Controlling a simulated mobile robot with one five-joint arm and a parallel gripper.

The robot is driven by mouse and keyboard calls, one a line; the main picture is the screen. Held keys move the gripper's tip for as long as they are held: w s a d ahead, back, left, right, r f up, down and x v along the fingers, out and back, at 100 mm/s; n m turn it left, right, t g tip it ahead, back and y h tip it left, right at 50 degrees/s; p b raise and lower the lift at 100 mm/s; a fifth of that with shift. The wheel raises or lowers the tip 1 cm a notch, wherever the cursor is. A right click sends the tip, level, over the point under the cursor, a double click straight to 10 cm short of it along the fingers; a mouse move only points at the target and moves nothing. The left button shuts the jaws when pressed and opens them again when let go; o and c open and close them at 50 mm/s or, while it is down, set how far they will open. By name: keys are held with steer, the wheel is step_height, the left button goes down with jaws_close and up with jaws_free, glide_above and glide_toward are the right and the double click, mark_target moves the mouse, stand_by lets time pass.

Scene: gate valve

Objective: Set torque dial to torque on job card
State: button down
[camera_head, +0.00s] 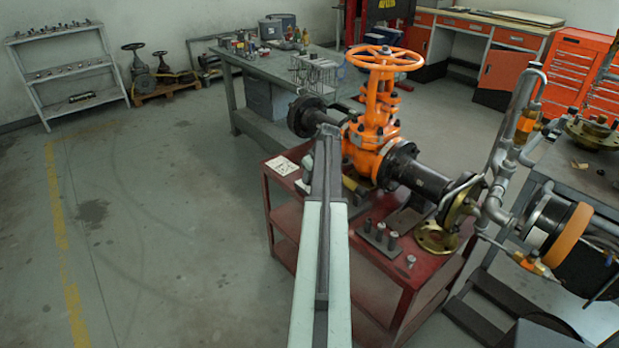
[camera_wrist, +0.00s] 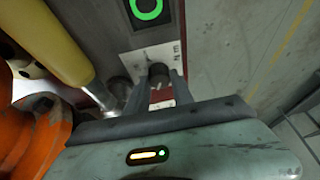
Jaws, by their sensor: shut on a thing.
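In the wrist view, my gripper (camera_wrist: 160,78) has its two fingers closed on a small dark knob, which appears to be the torque dial (camera_wrist: 158,70). The dial sits at the edge of a white label plate (camera_wrist: 150,56) marked "N m"; its setting is not readable. A bright green ring (camera_wrist: 147,9) shows on the dark grey panel above. In the head view, a white card (camera_head: 281,165), perhaps the job card, lies on the red cart (camera_head: 285,240); its text is too small to read.
The orange gate valve (camera_head: 376,125) stands on the cart close to the right of my arm. A yellow cylinder (camera_wrist: 60,40) lies close to the left of my gripper in the wrist view. Sockets on a block (camera_head: 380,235) stand at the cart's front. The floor at left is clear.

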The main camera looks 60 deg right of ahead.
stand_by(0.3)
steer(key=c, duration=1.1)
jaws_free()
steer(key=d+p+v, duration=0.1)
steer(key=p+v, duration=0.6)
steer(key=shift+a+r, duration=0.4)
steer(key=shift+a, duration=0.15)
